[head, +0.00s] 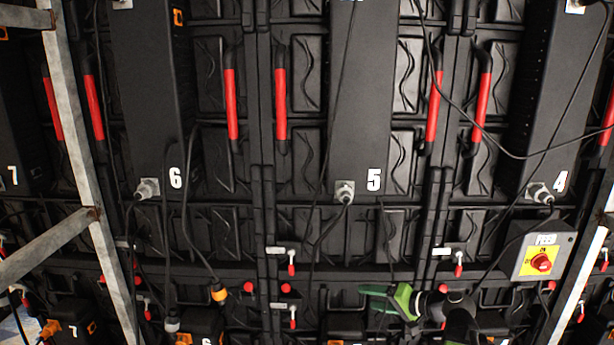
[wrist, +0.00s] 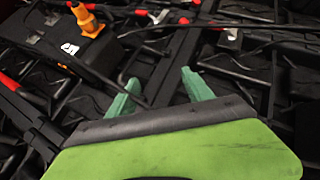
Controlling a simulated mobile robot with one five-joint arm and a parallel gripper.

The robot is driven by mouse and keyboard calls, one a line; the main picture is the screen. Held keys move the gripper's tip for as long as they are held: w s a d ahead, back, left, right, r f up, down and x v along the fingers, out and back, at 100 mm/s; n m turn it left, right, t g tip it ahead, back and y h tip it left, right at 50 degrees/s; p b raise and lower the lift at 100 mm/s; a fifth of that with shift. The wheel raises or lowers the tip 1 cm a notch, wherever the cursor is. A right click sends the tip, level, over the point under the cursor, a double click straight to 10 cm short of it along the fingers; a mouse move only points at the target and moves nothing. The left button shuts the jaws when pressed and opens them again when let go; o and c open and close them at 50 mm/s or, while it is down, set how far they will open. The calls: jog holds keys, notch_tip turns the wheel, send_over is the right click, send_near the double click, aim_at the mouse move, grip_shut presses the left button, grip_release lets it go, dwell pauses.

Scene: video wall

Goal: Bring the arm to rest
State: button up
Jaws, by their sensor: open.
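My gripper (head: 372,299) is in the lower middle of the head view, in front of the back of the video wall. Its green fingers point left there, and my dark arm comes in from the lower right. In the wrist view my gripper (wrist: 160,92) shows two green fingers spread apart with nothing between them. It is open and empty. The fingers look apart from the wall panels behind them, though the exact distance is hard to tell.
Black panels numbered 6 (head: 150,100), 5 (head: 360,90) and 4 (head: 565,90) fill the head view, with hanging cables. A grey metal frame (head: 88,190) stands at left. A switch box (head: 525,268) with a red knob sits right of my gripper. An orange plug (wrist: 86,20) shows in the wrist view.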

jog(key=s+a+f+n+g+h, duration=0.5)
jog(key=s+a+f+g, duration=0.25)
jog(key=a+f, duration=0.55)
jog(key=s+d+f+g+h, duration=0.1)
jog(key=s+d+h, duration=0.3)
jog(key=d, duration=0.4)
jog(key=shift+s+d+m+g, duration=0.15)
jog(key=shift+s+m+g, duration=0.15)
jog(key=shift+m+g, duration=0.15)
jog(key=shift+f, duration=0.1)
